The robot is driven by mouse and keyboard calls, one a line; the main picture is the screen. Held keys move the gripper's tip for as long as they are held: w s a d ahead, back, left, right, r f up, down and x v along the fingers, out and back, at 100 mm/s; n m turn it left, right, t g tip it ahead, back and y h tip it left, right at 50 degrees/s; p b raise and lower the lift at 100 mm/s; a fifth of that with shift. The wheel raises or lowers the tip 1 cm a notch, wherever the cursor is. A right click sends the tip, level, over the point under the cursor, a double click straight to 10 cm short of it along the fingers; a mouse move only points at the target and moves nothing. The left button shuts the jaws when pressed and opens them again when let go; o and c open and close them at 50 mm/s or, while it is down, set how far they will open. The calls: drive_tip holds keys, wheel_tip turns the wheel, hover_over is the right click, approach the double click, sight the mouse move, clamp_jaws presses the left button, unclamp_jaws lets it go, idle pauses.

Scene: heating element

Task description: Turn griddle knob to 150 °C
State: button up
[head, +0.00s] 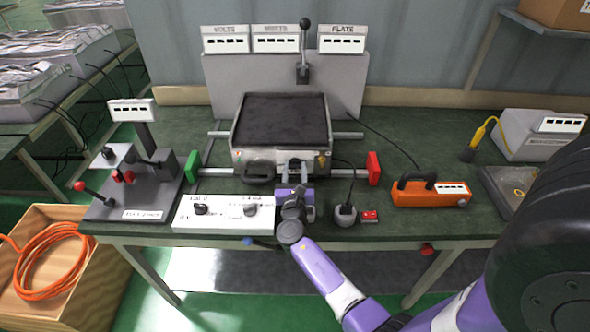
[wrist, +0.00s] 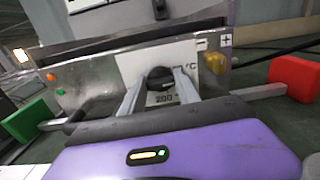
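The griddle (head: 281,120) is a metal box with a dark flat plate at the back middle of the bench. Its round black knob (wrist: 160,78) sits on a white dial panel on the front face, with "°C" and "200" printed beside and below it. The knob's pointer is too small to read. My gripper (head: 291,167) is at the griddle's front, its two grey fingers spread. In the wrist view the fingertips (wrist: 160,84) stand left and right of the knob, with slight gaps showing. The knob is mostly hidden by the gripper in the head view.
A white two-knob box (head: 225,223) stands left of my wrist. A black-handled part (head: 258,171) sticks out at the griddle's front left. Green (head: 192,166) and red (head: 374,168) blocks flank the griddle. An orange device (head: 431,195) stands to the right.

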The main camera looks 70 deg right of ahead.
clamp_jaws()
drive_tip(key=shift+f+m+b, duration=0.15)
drive_tip(key=shift+m+b, duration=0.15)
drive_tip(key=shift+b, duration=0.15)
drive_tip(key=m+b, duration=0.2)
drive_tip(key=shift+f+m, duration=0.1)
drive_tip(key=shift+m, duration=0.2)
drive_tip(key=shift+s+m+b, duration=0.1)
drive_tip(key=shift+m+b, duration=1.15)
drive_tip(key=shift+m, duration=0.15)
drive_tip(key=o, duration=1.1)
unclamp_jaws()
drive_tip(key=shift+r, duration=0.2)
